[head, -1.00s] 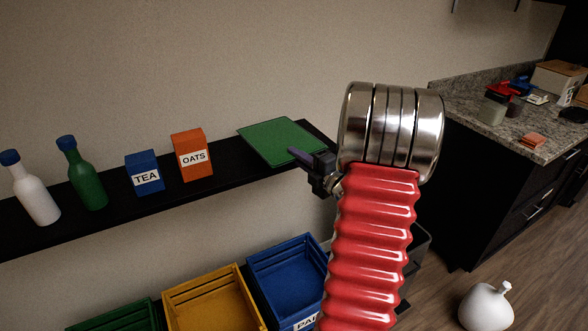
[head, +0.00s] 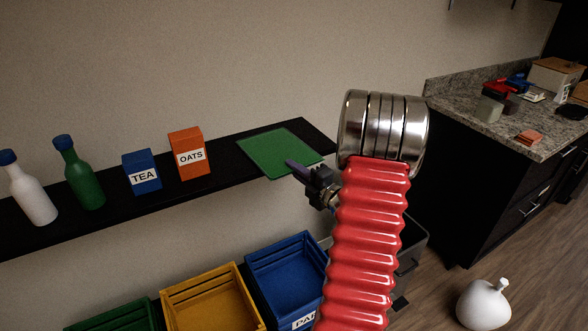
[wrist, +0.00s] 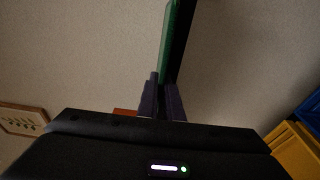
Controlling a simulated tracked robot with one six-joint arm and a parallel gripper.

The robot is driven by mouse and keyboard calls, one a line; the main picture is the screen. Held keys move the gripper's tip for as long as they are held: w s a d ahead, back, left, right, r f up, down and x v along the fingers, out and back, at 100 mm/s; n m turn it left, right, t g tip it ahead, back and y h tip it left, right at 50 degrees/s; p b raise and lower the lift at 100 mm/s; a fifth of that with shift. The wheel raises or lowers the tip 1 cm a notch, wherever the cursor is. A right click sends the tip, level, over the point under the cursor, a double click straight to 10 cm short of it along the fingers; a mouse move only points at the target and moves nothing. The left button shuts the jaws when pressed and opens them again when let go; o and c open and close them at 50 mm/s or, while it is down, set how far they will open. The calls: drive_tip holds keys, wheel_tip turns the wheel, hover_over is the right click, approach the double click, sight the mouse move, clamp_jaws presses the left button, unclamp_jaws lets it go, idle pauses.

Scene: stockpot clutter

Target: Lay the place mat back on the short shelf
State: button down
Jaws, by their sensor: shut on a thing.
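The place mat (head: 275,150) is a flat green sheet at the right end of the dark short shelf (head: 225,165). It looks close to level, and its near edge comes to about the shelf's front edge. I cannot tell whether it rests on the shelf or is just above it. My gripper (head: 297,166) is shut on the mat's near right edge. In the wrist view the mat (wrist: 166,45) shows edge-on between my fingers (wrist: 161,95), with the dark shelf close along its right side.
An orange OATS box (head: 187,155), a blue TEA box (head: 142,172), a green bottle (head: 80,175) and a white bottle (head: 30,190) stand left of the mat. Blue (head: 290,275) and yellow crates (head: 210,300) sit below. A granite counter (head: 510,135) is at right.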

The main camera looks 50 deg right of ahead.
drive_tip(key=c, duration=1.9)
unclamp_jaws()
drive_tip(key=shift+f, duration=0.15)
drive_tip(key=s+a, duration=0.1)
drive_tip(key=s, duration=0.8)
drive_tip(key=s+a, duration=0.1)
drive_tip(key=s, duration=0.3)
drive_tip(key=shift+s+a+f, duration=0.1)
drive_tip(key=shift+s+a, duration=0.2)
drive_tip(key=shift+w, duration=0.1)
